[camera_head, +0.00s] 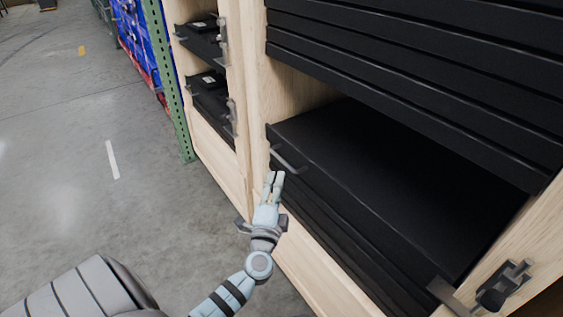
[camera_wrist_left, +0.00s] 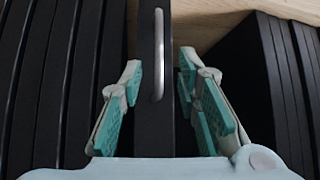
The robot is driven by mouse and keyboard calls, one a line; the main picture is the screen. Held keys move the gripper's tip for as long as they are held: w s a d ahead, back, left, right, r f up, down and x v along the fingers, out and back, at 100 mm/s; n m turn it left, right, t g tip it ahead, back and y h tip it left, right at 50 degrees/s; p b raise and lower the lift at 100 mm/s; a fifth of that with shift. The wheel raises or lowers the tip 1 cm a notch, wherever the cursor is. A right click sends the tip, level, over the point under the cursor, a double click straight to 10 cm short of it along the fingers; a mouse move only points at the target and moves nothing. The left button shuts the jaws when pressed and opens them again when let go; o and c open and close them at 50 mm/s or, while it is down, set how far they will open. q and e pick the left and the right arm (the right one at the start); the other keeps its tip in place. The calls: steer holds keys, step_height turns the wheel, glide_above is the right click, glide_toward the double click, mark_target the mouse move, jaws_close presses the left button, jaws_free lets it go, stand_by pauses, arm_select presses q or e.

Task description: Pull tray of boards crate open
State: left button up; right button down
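The tray of boards (camera_head: 390,170) is a wide black slab low in the wooden crate (camera_head: 254,90), with an open gap above it. A grey bar handle (camera_head: 289,160) is on its front edge at the left. My left gripper (camera_head: 274,174) is just in front of the handle, fingers pointing at it. In the left wrist view the handle (camera_wrist_left: 158,55) stands between the two spread, teal-padded fingers (camera_wrist_left: 160,75), with space on both sides. The gripper is open and empty. My right gripper is not in view.
More black trays are stacked above (camera_head: 420,50) and below the gap. Metal latches (camera_head: 500,288) sit on the crate's posts. A second crate (camera_head: 207,95) and a green rack post (camera_head: 170,90) stand at the left. The grey floor (camera_head: 70,160) is clear there.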

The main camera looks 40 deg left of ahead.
mark_target(282, 159)
arm_select(q)
steer(key=x, duration=0.9)
steer(key=shift+w+a+b, duration=0.15)
steer(key=shift+b, duration=0.15)
steer(key=shift+c, duration=0.4)
steer(key=c, duration=0.6)
jaws_close()
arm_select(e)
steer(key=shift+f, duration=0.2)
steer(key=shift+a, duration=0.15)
